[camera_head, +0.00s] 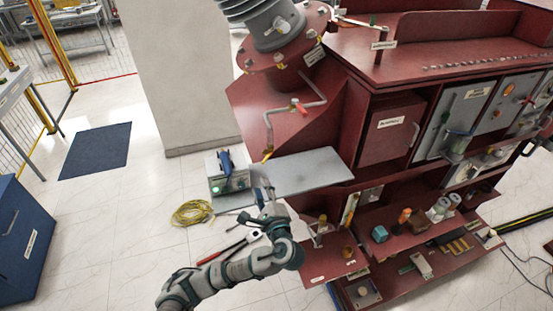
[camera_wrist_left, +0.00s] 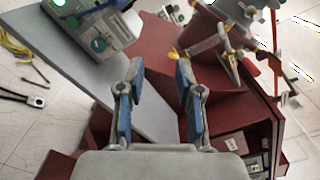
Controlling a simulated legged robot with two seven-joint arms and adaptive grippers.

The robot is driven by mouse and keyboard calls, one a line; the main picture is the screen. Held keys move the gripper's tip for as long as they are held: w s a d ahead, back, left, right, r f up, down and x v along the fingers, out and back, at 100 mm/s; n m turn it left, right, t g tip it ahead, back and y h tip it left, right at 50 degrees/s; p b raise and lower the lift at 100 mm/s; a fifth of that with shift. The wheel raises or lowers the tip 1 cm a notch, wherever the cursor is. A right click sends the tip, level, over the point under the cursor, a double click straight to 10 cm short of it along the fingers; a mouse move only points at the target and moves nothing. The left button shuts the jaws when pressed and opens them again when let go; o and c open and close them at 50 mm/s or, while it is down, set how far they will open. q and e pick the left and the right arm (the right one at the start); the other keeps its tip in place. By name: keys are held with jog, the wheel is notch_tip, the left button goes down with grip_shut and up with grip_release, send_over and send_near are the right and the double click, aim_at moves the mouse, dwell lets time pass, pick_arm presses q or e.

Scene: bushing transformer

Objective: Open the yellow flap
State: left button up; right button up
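A small yellow piece (camera_head: 267,153), probably the yellow flap, sits at the lower end of a thin pipe on the red transformer (camera_head: 262,110). In the left wrist view the yellow piece (camera_wrist_left: 174,54) is beyond the fingertips, slightly right of the gap between them. My left gripper (camera_head: 262,194) is over the front edge of the grey shelf (camera_head: 310,172), below the yellow piece in the picture. In the left wrist view my left gripper (camera_wrist_left: 156,74) is open, with blue pads apart and nothing between them. My right gripper is out of view.
A light box with a green light (camera_head: 228,182) stands at the shelf's left end. A coiled yellow cable (camera_head: 192,212) and red-handled tools lie on the floor. A lower red ledge (camera_head: 332,262) carries small fittings to the gripper's right.

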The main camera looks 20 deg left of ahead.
pick_arm(q)
jog(key=s, duration=0.6)
jog(key=shift+s, duration=0.2)
dwell(0.6)
jog(key=v, duration=1.2)
jog(key=shift+d, duration=0.15)
jog(key=shift+w, duration=0.2)
